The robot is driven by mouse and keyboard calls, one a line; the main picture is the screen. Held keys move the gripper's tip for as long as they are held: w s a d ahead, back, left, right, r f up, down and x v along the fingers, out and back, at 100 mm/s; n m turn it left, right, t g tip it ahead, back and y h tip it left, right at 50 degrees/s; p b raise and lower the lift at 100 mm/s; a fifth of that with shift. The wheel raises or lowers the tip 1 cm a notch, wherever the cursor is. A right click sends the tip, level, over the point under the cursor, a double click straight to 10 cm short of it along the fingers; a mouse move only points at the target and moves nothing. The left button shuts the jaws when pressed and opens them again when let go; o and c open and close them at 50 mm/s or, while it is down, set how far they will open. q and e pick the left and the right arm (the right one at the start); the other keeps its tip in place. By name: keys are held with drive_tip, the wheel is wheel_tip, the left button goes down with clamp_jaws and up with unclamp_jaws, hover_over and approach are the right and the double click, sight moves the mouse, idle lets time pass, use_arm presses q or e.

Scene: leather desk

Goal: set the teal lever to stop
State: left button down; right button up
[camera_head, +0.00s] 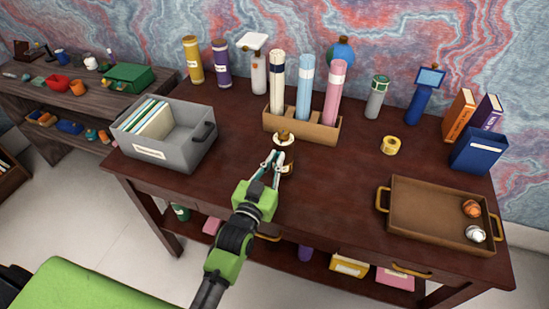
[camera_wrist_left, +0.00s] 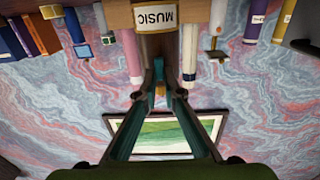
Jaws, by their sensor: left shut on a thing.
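My left gripper (camera_head: 276,160) reaches in from the lower left over the middle of the dark wooden desk (camera_head: 330,190). Its fingers are closed on a small teal piece, the teal lever (camera_wrist_left: 160,89), seen between the fingertips in the left wrist view. The fingers hide most of the lever, so its angle and any stop marking cannot be read. Just beyond the fingertips is a round white plate with a brown knob (camera_head: 283,138). A small brass-coloured part (camera_head: 288,169) shows right of the fingers. My right gripper is not in view.
A wooden holder (camera_head: 297,128) with tall tubes stands just behind the gripper. A grey file box (camera_head: 180,150) is at left. A brown tray (camera_head: 425,215) with two balls is at right, with yellow tape (camera_head: 390,146) behind it. The desk between gripper and tray is clear.

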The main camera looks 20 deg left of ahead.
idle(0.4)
use_arm(q)
drive_tip(key=c, duration=2.2)
unclamp_jaws()
drive_tip(key=shift+o, duration=0.2)
drive_tip(key=s, duration=1.2)
drive_tip(key=shift+a, duration=0.35)
